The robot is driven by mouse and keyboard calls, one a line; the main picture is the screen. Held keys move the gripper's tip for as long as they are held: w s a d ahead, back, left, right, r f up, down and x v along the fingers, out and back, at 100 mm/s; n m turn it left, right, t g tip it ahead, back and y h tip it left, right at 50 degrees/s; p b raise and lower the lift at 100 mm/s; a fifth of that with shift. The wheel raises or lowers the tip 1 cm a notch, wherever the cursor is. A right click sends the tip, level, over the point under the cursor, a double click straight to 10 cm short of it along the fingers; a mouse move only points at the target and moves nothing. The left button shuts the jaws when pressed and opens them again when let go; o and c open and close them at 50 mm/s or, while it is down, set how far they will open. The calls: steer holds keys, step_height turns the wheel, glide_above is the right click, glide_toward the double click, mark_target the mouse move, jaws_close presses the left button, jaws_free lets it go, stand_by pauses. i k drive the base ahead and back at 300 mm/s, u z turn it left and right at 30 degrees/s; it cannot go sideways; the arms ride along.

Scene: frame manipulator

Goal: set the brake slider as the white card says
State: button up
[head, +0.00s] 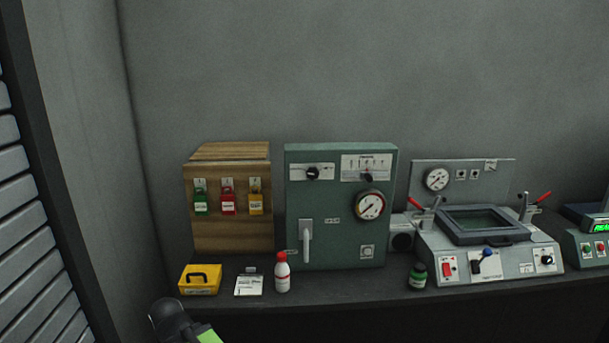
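A white card (249,285) with a dark clip lies on the bench top, between the yellow case and the red-capped bottle. Its writing is too small to read. A scale plate with a small dark knob (368,177) is at the upper right of the green cabinet (341,240). It looks like a slider, but I cannot read its label or tell if it is the brake. My gripper (172,320) seems to be the dark rounded part at the bottom edge, beside a bright green piece. It is in front of the bench, apart from the card and cabinet. Its fingers cannot be made out.
The yellow case (200,287), red-capped bottle (282,274) and green jar (418,277) stand along the bench front. A grey machine (480,268) with red-handled levers is right. The cabinet has a white handle (306,243), dial and gauge.

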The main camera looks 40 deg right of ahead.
mark_target(367, 175)
steer(key=z, duration=4.35)
steer(key=i, duration=0.1)
steer(key=u, duration=2.5)
steer(key=k, duration=0.95)
steer(key=u, duration=0.2)
steer(key=i, duration=0.95)
steer(key=z, duration=0.1)
